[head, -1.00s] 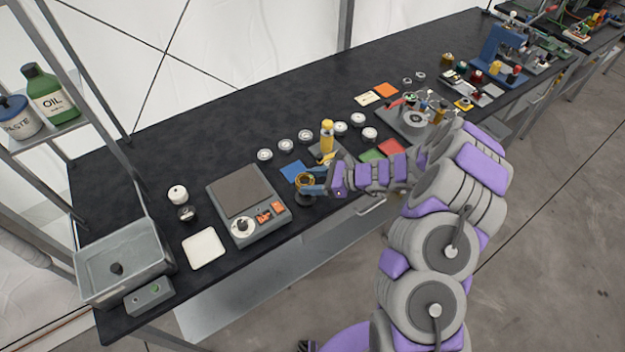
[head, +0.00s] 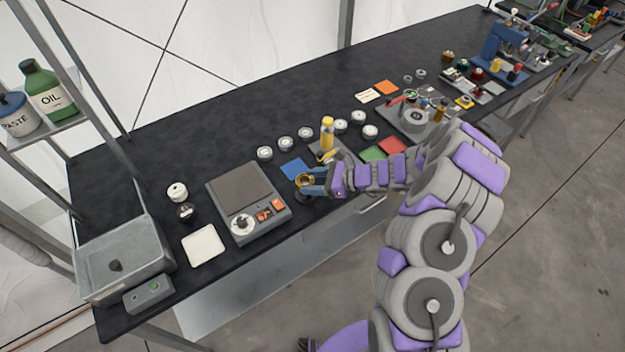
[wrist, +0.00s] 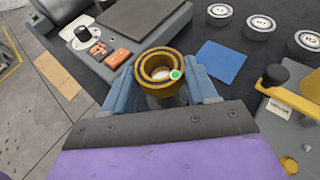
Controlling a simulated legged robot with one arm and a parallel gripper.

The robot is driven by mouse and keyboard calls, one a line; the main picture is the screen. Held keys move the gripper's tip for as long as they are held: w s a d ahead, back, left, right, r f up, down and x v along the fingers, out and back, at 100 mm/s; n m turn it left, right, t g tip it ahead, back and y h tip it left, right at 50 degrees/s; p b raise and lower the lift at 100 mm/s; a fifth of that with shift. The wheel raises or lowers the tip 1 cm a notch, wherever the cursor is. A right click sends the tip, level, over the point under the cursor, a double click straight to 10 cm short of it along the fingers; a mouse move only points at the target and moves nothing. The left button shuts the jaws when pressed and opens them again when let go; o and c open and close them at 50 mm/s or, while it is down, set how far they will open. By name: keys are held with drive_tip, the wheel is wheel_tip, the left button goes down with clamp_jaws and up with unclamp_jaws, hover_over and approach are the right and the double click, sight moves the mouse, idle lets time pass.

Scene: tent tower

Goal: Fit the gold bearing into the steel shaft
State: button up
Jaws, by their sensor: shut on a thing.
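The gold bearing (wrist: 160,66) is a ring with a dark inner groove and a green dot on its rim. My gripper (wrist: 160,90) is shut on it, one blue finger on each side. In the head view the gold bearing (head: 304,180) shows at the tip of my gripper (head: 312,182), near the bench's front edge. A grey round piece (wrist: 165,98) shows under the bearing in the wrist view. I cannot tell if it is the steel shaft, or whether the bearing touches it.
A scale-like device (head: 247,205) stands to the left on the black bench. A blue square (head: 295,168) lies just behind the gripper. Several white-topped round pieces (head: 285,144) and a yellow bottle (head: 327,133) stand behind. A grey bin (head: 120,268) is at the left end.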

drive_tip(key=shift+f+b, duration=0.35)
drive_tip(key=shift+f, duration=0.4)
drive_tip(key=o, duration=1.2)
drive_tip(key=p+v, duration=0.2)
drive_tip(key=v, duration=1.5)
drive_tip(key=shift+d+p, duration=0.15)
drive_tip(key=shift+p, duration=0.15)
drive_tip(key=shift+r, duration=0.15)
